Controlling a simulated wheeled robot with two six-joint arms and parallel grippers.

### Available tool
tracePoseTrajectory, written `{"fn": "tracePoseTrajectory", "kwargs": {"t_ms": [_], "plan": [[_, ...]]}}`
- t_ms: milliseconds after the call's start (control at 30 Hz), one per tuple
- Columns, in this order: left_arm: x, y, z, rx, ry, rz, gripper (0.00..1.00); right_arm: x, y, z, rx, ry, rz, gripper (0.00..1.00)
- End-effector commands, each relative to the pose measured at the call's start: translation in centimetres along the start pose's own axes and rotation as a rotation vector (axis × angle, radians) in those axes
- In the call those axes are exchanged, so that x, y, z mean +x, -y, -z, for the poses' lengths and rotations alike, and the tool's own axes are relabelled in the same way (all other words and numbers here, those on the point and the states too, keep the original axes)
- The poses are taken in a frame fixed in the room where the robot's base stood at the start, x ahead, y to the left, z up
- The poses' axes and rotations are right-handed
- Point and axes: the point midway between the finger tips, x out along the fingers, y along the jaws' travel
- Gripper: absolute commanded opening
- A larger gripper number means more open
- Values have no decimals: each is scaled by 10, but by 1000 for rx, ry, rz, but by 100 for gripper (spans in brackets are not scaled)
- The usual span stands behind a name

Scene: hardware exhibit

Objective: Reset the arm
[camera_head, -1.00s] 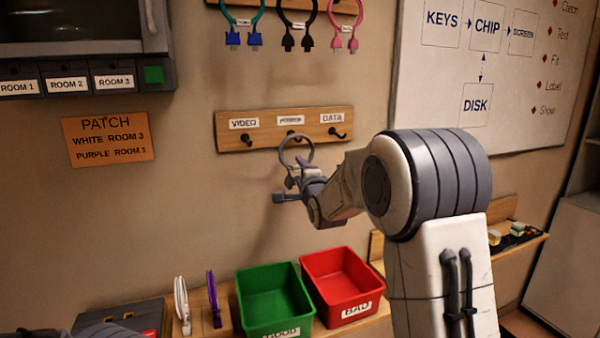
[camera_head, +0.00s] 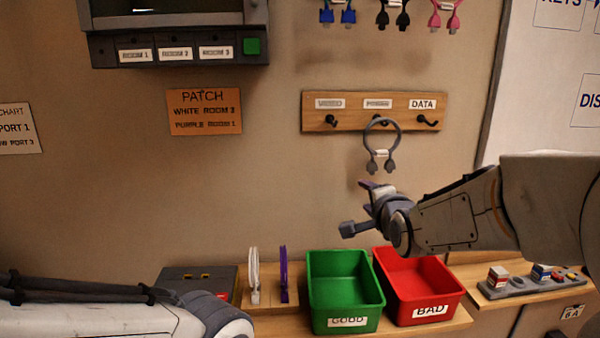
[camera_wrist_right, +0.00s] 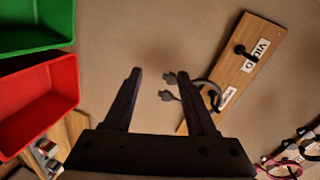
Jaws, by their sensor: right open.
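My right gripper (camera_head: 357,207) is open and empty in front of the wall, below the peg rail. Its two dark fingers stand apart in the right wrist view (camera_wrist_right: 158,76). A grey looped cable (camera_head: 394,130) hangs from the middle peg of the wooden rail (camera_head: 460,110), above the right gripper and apart from it. The cable also shows in the right wrist view (camera_wrist_right: 170,88), partly behind the right-hand finger. My left arm comes in at the lower left of the head view; its gripper is out of sight.
A green bin (camera_head: 344,307) marked GOOD and a red bin (camera_head: 428,295) marked BAD stand on the shelf below. White (camera_head: 254,275) and purple (camera_head: 284,273) cables stand left of them. Blue, black and pink cables hang above.

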Motion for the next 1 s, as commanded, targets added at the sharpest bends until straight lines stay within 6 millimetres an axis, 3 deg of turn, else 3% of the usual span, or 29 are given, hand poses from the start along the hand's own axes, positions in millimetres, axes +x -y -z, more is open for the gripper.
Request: {"fn": "tracePoseTrajectory", "kwargs": {"t_ms": [33,200,300,400,500,600,700,1000], "plan": [[0,0,0,0,0,0,0,-11,-16,-35,-109,79,-78,57],[0,0,0,0,0,0,0,-72,-86,-129,-549,404,-320,57],[0,0,0,0,0,0,0,-124,-127,-166,-826,628,-419,57],[0,0,0,0,0,0,0,-182,-164,-189,-1092,880,-471,57],[0,0,0,0,0,0,0,-235,-192,-197,-1308,1114,-490,57],[0,0,0,0,0,0,0,-274,-211,-196,-1460,1297,-486,57],[0,0,0,0,0,0,0,-297,-220,-192,-1547,1410,-477,57],[0,0,0,0,0,0,0,-306,-224,-189,-1581,1458,-474,57]]}}
